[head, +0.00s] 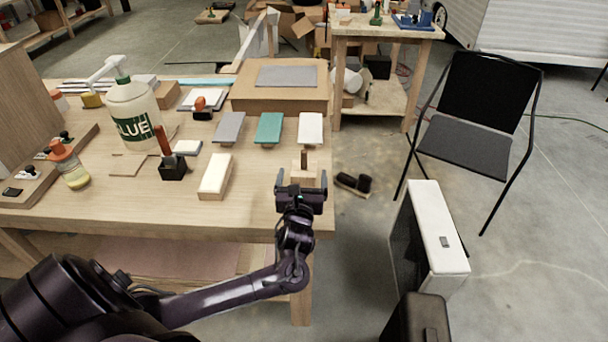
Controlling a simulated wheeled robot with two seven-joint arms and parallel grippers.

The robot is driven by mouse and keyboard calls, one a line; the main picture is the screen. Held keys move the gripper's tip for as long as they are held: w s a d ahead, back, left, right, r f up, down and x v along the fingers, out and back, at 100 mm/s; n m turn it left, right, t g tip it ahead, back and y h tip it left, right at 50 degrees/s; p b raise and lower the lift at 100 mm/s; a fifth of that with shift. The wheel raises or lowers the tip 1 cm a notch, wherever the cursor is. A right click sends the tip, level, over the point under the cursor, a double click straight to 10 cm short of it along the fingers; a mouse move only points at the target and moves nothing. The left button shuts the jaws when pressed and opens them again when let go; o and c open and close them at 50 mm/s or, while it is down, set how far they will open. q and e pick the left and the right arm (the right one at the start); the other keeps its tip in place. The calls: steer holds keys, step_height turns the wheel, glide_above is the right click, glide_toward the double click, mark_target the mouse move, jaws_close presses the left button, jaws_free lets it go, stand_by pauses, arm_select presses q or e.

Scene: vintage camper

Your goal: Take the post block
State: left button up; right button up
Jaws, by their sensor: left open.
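The likely post block (297,169) is a small light wooden block with a short dark post standing up from it. It sits on the wooden workbench (130,215) near its right edge. My left gripper (302,180) is open, with its two fingertips pointing away from me toward the block. The fingertips appear at the block's near side, one to its left and one to its right. The gripper body hides the block's near lower part. I cannot tell whether a finger touches it. My right gripper is not in view.
A cream-topped block (215,177), a black holder (173,170) and a glue bottle (133,112) stand to the left. Grey, teal (269,127) and white (310,127) sample blocks lie behind. A cardboard box (247,92) is farther back. The floor and a chair (465,145) are right.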

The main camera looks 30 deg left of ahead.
mark_target(303, 181)
arm_select(q)
step_height(303, 181, down, 3)
steer(key=shift+f, duration=0.2)
steer(key=shift+w+a+r, duration=0.1)
steer(key=shift+w+a, duration=0.2)
steer(key=shift+w, duration=0.25)
steer(key=shift+w+a, duration=0.25)
steer(key=shift+w, duration=0.2)
steer(key=x, duration=0.4)
steer(key=shift+w+a+p, duration=0.2)
steer(key=shift+w+p, duration=0.1)
steer(key=shift+w, duration=0.05)
steer(key=shift+w+a, duration=0.15)
steer(key=shift+w, duration=0.15)
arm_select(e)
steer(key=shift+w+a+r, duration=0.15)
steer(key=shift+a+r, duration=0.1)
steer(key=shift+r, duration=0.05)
